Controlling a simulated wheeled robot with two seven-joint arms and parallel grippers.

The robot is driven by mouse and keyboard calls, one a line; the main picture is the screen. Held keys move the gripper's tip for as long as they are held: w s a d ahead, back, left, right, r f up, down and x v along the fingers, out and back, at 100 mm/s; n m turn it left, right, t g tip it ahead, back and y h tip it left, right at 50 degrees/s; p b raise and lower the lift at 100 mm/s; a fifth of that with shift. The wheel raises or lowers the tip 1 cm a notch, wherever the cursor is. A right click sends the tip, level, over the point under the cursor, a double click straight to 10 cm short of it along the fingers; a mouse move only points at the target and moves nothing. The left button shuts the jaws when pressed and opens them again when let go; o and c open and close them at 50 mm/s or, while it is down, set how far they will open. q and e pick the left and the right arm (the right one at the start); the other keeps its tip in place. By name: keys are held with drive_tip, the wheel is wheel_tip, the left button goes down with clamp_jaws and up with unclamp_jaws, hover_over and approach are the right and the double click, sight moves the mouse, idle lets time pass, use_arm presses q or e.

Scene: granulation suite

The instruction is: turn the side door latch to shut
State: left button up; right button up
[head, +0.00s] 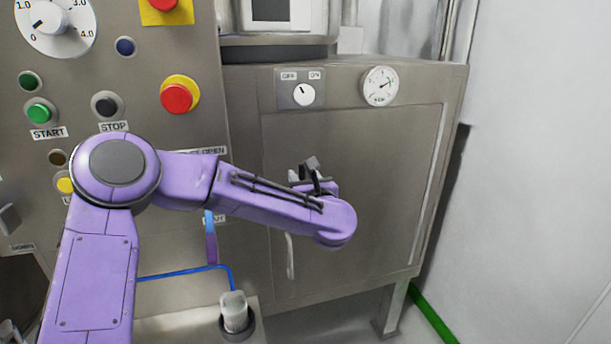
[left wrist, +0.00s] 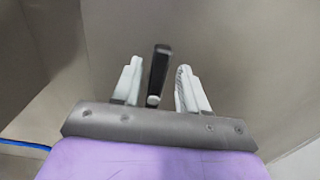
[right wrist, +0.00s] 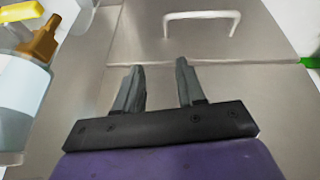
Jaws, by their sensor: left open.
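The side door (head: 365,200) is a grey metal panel on the cabinet's front. My left arm reaches across it in the head view, and the arm's last links hide most of the gripper and the latch there. In the left wrist view my left gripper (left wrist: 158,66) is open, with one pale finger on each side of a dark latch handle (left wrist: 160,70). The handle stands roughly upright and tilts slightly; gaps show on both sides. My right gripper (right wrist: 160,66) is open and empty in the right wrist view and is outside the head view.
A control panel (head: 140,75) with several buttons and a dial stands at the left. An OFF/ON switch (head: 303,95) and a gauge (head: 380,86) sit above the door. A pale handle (right wrist: 202,15) and a bottle (right wrist: 22,95) show in the right wrist view.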

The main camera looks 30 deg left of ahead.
use_arm(q)
drive_tip(key=shift+s+a, duration=0.1)
drive_tip(key=shift+c, duration=0.2)
clamp_jaws()
drive_tip(key=shift+m, duration=0.3)
drive_tip(key=m, duration=0.3)
drive_tip(key=shift+w+p, duration=0.2)
drive_tip(key=shift+p, duration=0.15)
drive_tip(key=shift+w+d+f+m+p, duration=0.25)
drive_tip(key=shift+m+p, duration=0.8)
drive_tip(key=shift+m, duration=1.3)
drive_tip(key=shift+w+d+f+m+p, duration=0.1)
drive_tip(key=shift+f+m+p, duration=0.2)
drive_tip(key=shift+m+p, duration=1.4)
drive_tip(key=shift+w+d+f+m+p, duration=0.1)
drive_tip(key=shift+d+f+m+p, duration=0.2)
drive_tip(key=shift+m, duration=2.65)
drive_tip(key=shift+a, duration=0.1)
